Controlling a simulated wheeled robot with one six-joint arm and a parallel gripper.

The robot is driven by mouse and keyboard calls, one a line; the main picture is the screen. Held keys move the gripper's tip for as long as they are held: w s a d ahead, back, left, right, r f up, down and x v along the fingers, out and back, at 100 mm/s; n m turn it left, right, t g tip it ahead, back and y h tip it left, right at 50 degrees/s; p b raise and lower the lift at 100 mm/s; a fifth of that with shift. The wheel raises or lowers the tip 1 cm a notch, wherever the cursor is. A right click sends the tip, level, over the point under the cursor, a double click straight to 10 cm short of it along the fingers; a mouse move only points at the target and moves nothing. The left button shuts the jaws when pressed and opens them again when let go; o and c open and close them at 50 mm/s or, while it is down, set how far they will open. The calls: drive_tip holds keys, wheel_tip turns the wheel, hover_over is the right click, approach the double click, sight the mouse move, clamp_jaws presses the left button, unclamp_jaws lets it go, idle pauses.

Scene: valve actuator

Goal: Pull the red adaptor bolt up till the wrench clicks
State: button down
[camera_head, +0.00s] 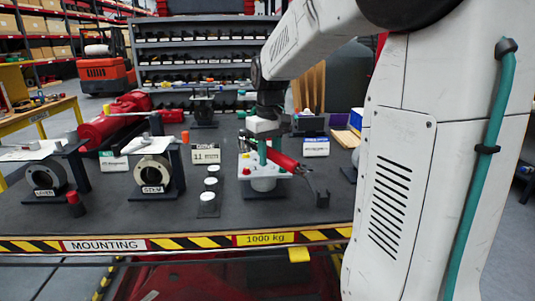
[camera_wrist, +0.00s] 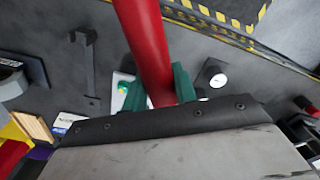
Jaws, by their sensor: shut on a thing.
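My gripper (camera_head: 263,150) has green fingers and is shut on a thick red bar (camera_head: 284,162), which looks like the wrench handle. In the head view the bar slopes down to the right, toward a dark grey tool end (camera_head: 319,192). In the wrist view the red bar (camera_wrist: 147,45) runs between the green fingers (camera_wrist: 157,87) and out of the top edge. Below the gripper is a white plate (camera_head: 278,174) on a grey round body (camera_head: 263,184). A small red bolt-like piece (camera_head: 247,171) shows at the plate's left. Whether the bar engages it cannot be seen.
Labelled valve bodies (camera_head: 152,174) stand to the left on the dark table (camera_head: 225,222). A row of white-topped round pieces (camera_head: 207,196) is left of the plate. A large red cylinder (camera_head: 105,125) lies farther back. The table's striped front edge (camera_head: 190,243) is near.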

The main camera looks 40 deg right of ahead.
drive_tip(key=shift+s+f, duration=0.1)
drive_tip(key=shift+f, duration=3.45)
drive_tip(key=shift+a, duration=0.1)
drive_tip(key=shift+w+a+m, duration=0.2)
drive_tip(key=shift+a+m, duration=0.9)
drive_tip(key=shift+a, duration=0.1)
drive_tip(key=shift+w+a+m, duration=0.2)
drive_tip(key=shift+a+m, duration=0.3)
drive_tip(key=shift+w+a+m, duration=0.2)
drive_tip(key=shift+a+m, duration=0.25)
drive_tip(key=shift+m, duration=0.05)
drive_tip(key=shift+a, duration=0.1)
